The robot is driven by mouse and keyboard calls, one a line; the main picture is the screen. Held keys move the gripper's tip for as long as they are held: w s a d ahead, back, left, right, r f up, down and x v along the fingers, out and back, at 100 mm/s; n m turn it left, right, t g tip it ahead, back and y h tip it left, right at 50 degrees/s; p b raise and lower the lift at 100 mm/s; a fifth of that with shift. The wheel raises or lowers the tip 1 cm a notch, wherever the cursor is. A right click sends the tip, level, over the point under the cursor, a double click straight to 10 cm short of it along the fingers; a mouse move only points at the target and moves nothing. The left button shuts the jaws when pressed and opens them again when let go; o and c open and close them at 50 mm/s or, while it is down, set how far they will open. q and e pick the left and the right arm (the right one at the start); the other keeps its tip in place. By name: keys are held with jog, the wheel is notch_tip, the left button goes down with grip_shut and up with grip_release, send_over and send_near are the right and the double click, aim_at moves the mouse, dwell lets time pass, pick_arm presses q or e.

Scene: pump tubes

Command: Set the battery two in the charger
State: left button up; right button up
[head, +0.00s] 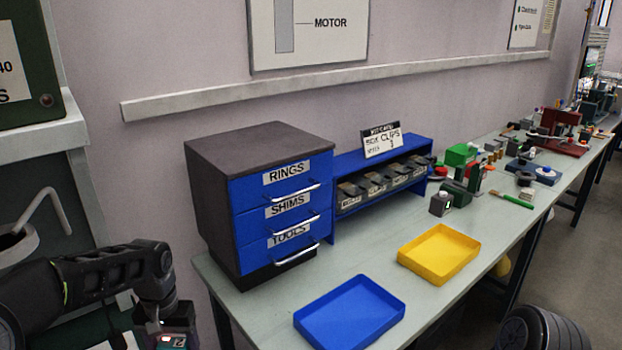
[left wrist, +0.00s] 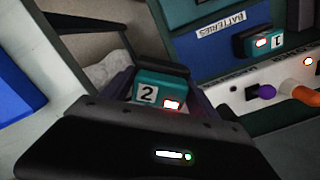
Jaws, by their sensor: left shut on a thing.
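Battery two (left wrist: 147,94) is a teal block with a white "2" label and a lit red display. My left gripper (left wrist: 160,88) is shut on it in the left wrist view. In the head view the gripper (head: 176,328) is at the bottom left edge, with only a bit of the battery showing. A second teal battery (left wrist: 263,44), marked "1", is at the upper right of the left wrist view, beside a "BATTERIES" label. Below it runs a pale panel (left wrist: 240,100) with a partly hidden label, perhaps the charger. My right gripper is not in view.
A purple-tipped part (left wrist: 266,91) and an orange part (left wrist: 298,87) stick out at the pale panel. In the head view, a drawer cabinet (head: 262,140), a blue tray (head: 350,312) and a yellow tray (head: 438,252) stand on the bench, right of my left arm.

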pick_arm(q)
jog(key=w+d+r, duration=0.1)
jog(key=d, duration=0.9)
jog(key=shift+w+d+m, duration=0.15)
jog(key=shift+w+m, duration=0.2)
jog(key=shift+m, duration=0.05)
jog(key=s+f, duration=0.4)
jog(key=f, duration=1.1)
